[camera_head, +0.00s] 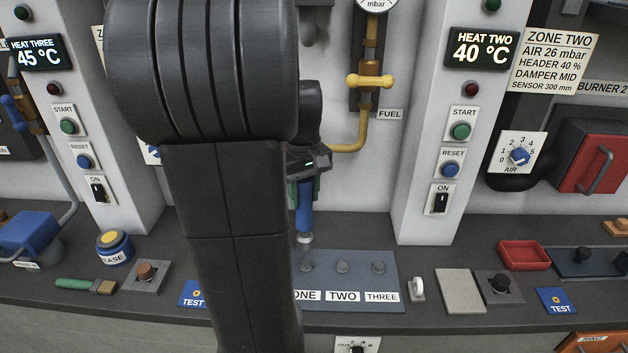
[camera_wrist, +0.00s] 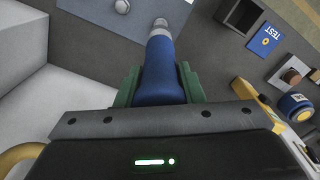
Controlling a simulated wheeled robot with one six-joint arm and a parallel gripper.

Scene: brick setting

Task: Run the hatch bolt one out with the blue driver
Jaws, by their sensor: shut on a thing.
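The blue driver (camera_head: 304,212) points down with its silver tip lowest; in the wrist view its blue body (camera_wrist: 162,75) stands between two green jaw pads. My gripper (camera_head: 303,190) is shut on it. My arm covers the plate's left edge and part of label ONE.
A white pillar (camera_head: 425,215) rises behind right, and a yellow fuel pipe (camera_head: 361,130) runs behind. A small white wheel-like piece (camera_head: 416,289) and a pale block (camera_head: 460,291) lie right of the plate. A blue TEST card (camera_head: 192,294) lies left.

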